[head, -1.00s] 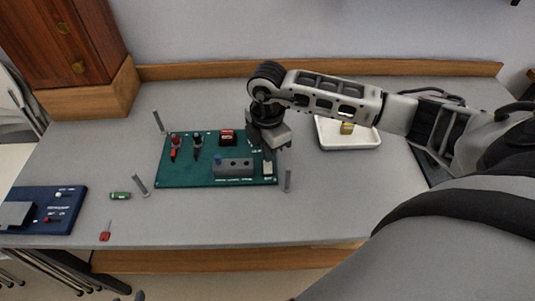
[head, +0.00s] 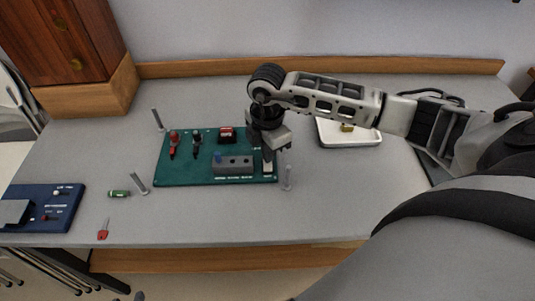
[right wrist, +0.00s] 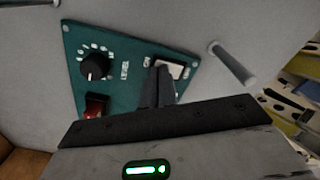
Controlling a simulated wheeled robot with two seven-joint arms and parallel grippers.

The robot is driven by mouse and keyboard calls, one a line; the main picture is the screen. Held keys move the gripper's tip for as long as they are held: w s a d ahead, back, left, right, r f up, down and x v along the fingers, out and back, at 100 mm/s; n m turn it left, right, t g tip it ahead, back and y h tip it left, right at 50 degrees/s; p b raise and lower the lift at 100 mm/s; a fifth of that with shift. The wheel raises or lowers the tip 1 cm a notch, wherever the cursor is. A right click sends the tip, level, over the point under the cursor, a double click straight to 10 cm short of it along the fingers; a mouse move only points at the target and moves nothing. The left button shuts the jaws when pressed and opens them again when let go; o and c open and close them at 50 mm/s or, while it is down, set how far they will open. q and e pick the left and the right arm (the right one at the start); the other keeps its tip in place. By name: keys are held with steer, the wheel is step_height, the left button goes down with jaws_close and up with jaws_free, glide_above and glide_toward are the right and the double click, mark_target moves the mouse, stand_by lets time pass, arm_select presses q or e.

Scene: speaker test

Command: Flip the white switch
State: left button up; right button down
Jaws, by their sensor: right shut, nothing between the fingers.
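The white switch (head: 268,171) sits at the lower right corner of the green board (head: 178,176) on the table. It also shows in the right wrist view (right wrist: 176,69), partly covered by my fingers. My right gripper (head: 269,157) is shut and empty, pointing down over that corner. In the right wrist view its fingertips (right wrist: 160,70) overlap the left part of the switch; whether they touch it I cannot tell. My left gripper is not in view.
The board also bears a red rocker switch (right wrist: 95,106), a black knob (right wrist: 95,66) and a grey box (head: 233,167). Grey posts (head: 287,178) stand around it. A white tray (head: 350,141) is at right, a blue panel (head: 60,212) at left.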

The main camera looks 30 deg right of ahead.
steer(key=shift+f, duration=0.35)
steer(key=shift+r, duration=0.35)
step_height(320, 180, up, 6)
steer(key=p, duration=0.5)
steer(key=shift+r+p, duration=0.25)
steer(key=shift+p, duration=0.1)
